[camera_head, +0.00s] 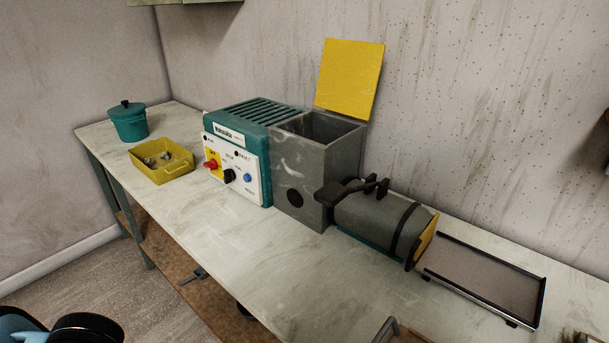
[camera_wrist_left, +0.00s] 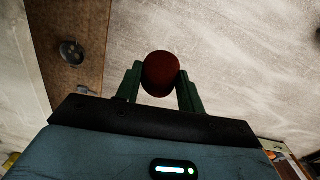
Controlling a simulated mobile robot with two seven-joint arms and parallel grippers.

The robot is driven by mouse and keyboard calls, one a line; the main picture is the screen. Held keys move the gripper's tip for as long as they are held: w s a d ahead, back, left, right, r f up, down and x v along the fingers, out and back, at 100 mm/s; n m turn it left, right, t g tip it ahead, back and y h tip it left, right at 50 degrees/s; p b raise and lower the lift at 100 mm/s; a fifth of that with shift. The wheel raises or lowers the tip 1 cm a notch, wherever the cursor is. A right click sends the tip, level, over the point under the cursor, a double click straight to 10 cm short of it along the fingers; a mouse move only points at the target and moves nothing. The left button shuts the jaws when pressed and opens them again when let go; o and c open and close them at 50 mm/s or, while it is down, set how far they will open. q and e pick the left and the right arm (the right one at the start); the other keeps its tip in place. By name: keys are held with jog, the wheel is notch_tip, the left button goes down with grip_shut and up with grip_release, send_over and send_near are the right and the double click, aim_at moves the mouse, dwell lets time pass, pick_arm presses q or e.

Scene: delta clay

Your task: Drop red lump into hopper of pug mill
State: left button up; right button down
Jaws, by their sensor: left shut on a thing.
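The pug mill stands on the workbench in the head view. Its grey hopper (camera_head: 302,165) is open at the top, with the yellow lid (camera_head: 349,78) raised behind it. The teal control box (camera_head: 246,150) joins it on the left and the grey barrel (camera_head: 375,220) on the right. In the left wrist view, my left gripper (camera_wrist_left: 161,78) is shut on the red lump (camera_wrist_left: 161,73), a dark red rounded piece held between the green fingers. The left gripper's jaws do not show in the head view. My right gripper is in neither view.
A yellow tray (camera_head: 163,173) with small grey lumps and a teal lidded pot (camera_head: 128,122) stand at the bench's left end. A flat black-framed board (camera_head: 481,281) lies right of the barrel. The bench front (camera_head: 225,240) before the mill is clear.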

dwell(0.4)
